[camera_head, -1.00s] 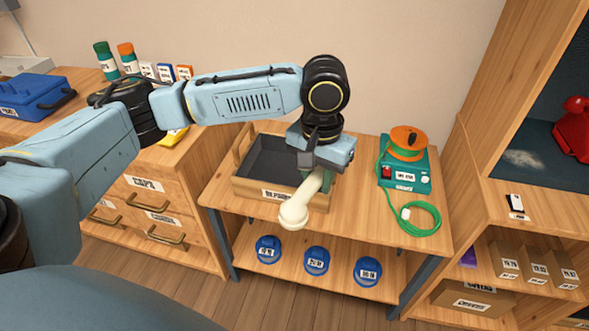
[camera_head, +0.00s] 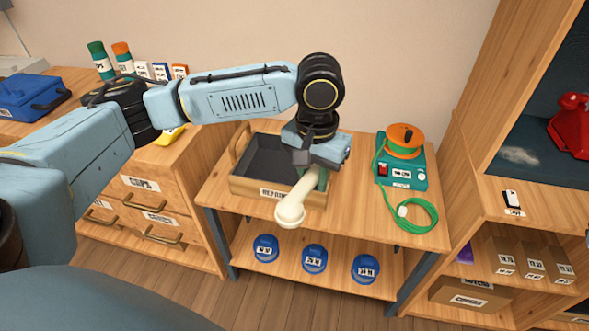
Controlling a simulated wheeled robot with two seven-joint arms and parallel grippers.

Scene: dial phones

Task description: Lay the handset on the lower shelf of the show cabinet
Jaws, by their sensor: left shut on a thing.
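The cream handset (camera_head: 291,211) is held by my left gripper (camera_head: 318,172) in front of the right end of the wooden tray. One rounded end points down toward the front left. Its other end is hidden behind the gripper. The show cabinet (camera_head: 473,180) stands at the right, cut off by the picture's edge. A red phone (camera_head: 570,125) sits in its dark upper compartment. Its lower part holds several small boxes. My right gripper is not in view.
The wooden tray (camera_head: 262,190) stands on the workbench (camera_head: 350,235). A green device with an orange reel (camera_head: 402,160) and a coiled green cord (camera_head: 412,215) lie between tray and cabinet. Several blue round items (camera_head: 315,259) sit on the bench's lower shelf. Brown boxes (camera_head: 470,292) fill the cabinet's low shelf.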

